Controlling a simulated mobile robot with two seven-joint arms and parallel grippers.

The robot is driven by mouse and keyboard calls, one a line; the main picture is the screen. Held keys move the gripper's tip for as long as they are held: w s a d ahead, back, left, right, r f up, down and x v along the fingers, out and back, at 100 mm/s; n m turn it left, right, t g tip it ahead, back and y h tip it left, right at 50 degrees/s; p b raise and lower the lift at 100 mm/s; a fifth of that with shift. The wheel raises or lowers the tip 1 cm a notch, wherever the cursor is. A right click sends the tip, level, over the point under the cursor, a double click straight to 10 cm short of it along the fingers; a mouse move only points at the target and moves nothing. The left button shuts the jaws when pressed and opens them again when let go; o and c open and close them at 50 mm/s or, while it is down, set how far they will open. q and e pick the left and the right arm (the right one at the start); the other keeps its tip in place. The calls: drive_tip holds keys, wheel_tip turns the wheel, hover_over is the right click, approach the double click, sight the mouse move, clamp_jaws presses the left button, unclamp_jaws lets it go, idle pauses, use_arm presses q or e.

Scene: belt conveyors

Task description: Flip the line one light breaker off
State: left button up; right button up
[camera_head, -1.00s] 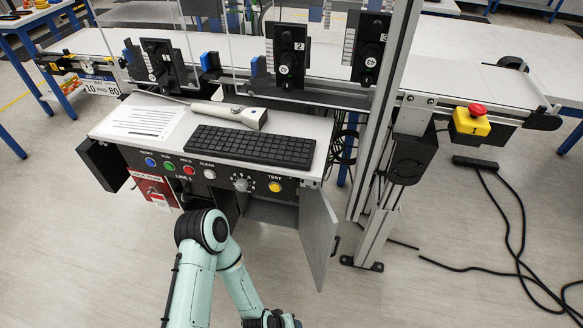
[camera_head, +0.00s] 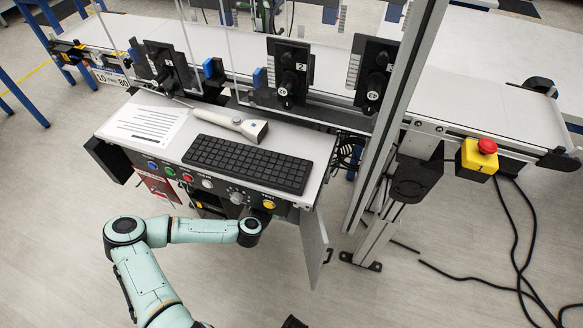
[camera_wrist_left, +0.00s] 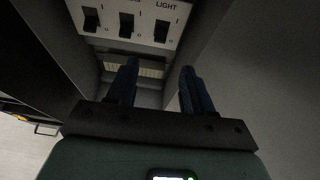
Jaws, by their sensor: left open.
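In the left wrist view a pale breaker panel shows at the top, with three black switches in a row. The light breaker (camera_wrist_left: 161,30) is the rightmost, under the word LIGHT. I cannot tell its position for sure. My left gripper (camera_wrist_left: 159,70) is open and empty, its two dark fingers pointing toward the panel and apart from it, below the light breaker in the picture. In the head view my left arm reaches under the control desk (camera_head: 305,185), and the gripper is hidden there.
The cabinet's door (camera_head: 314,245) hangs open on the right. Cabinet walls stand close on both sides in the wrist view. A keyboard (camera_head: 247,163), a handheld scanner (camera_head: 235,124) and a paper sheet (camera_head: 145,125) lie on the desk. A yellow emergency-stop box (camera_head: 477,160) is at the right.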

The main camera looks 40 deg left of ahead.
use_arm(q)
drive_tip(key=b+x, duration=0.2)
drive_tip(key=x, duration=1.1)
use_arm(e)
drive_tip(key=shift+w+f, duration=0.2)
drive_tip(key=shift+f, duration=0.3)
drive_tip(key=shift+w+f, duration=0.15)
drive_tip(key=shift+f, duration=0.3)
use_arm(q)
drive_tip(key=shift+s+d+f, duration=0.1)
drive_tip(key=shift+c, duration=0.3)
clamp_jaws()
drive_tip(key=f+t+b, duration=0.1)
drive_tip(key=t+b, duration=0.1)
drive_tip(key=b, duration=0.5)
drive_tip(key=shift+f+t+y, duration=0.2)
drive_tip(key=shift+t+y, duration=0.1)
drive_tip(key=shift+y, duration=0.1)
use_arm(e)
drive_tip(key=w+d+f+t+h, duration=0.1)
drive_tip(key=w+d+f+t, duration=0.2)
drive_tip(key=w+d+f, duration=0.2)
drive_tip(key=w+f, duration=0.3)
drive_tip(key=w, duration=0.2)
drive_tip(key=shift+m+t+h, duration=0.4)
